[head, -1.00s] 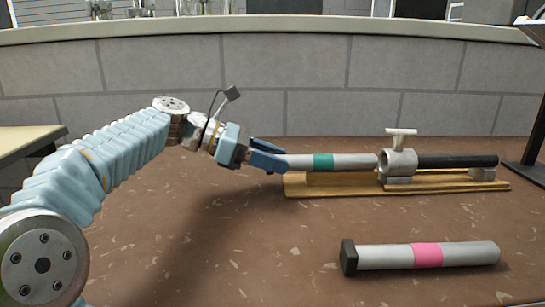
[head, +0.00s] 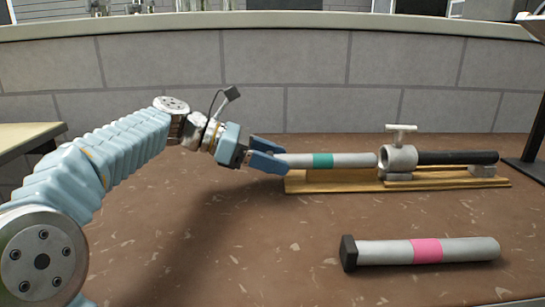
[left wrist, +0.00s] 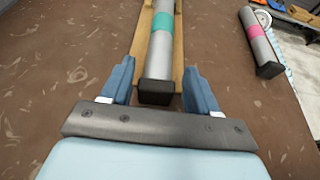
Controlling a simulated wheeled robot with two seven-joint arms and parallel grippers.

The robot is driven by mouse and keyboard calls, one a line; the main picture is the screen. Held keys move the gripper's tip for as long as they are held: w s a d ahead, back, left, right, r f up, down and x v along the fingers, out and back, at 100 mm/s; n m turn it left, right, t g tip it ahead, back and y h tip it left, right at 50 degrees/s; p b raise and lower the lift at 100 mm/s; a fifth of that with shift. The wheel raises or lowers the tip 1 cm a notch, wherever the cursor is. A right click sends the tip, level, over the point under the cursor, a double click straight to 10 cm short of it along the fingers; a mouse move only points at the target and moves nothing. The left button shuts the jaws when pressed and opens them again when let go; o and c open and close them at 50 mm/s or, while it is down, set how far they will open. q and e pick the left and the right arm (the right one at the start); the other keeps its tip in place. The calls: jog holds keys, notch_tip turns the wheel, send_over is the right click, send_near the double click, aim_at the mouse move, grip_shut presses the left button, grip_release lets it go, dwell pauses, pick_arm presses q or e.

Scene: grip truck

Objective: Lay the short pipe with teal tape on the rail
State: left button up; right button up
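The short grey pipe with teal tape (head: 345,160) lies along the left part of the wooden rail (head: 335,183), its right end close to the metal clamp ring. In the left wrist view its black end cap (left wrist: 156,93) sits between the fingers of my left gripper (left wrist: 160,88), with a gap on each side. My left gripper, also in the head view (head: 268,158), is open around the cap end. The cap is hidden behind the fingers in the head view. My right gripper is not in view.
The clamp with a T-handle (head: 399,158) stands on the rail, with a black pipe (head: 455,158) to its right. A pipe with pink tape (head: 455,250) lies on the brown table (head: 240,240) in front. A grey block wall (head: 290,75) runs behind.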

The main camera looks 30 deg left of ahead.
pick_arm(q)
jog(key=shift+o, duration=0.8)
jog(key=p+v, duration=0.2)
jog(key=v, duration=1.2)
jog(key=shift+p, duration=0.4)
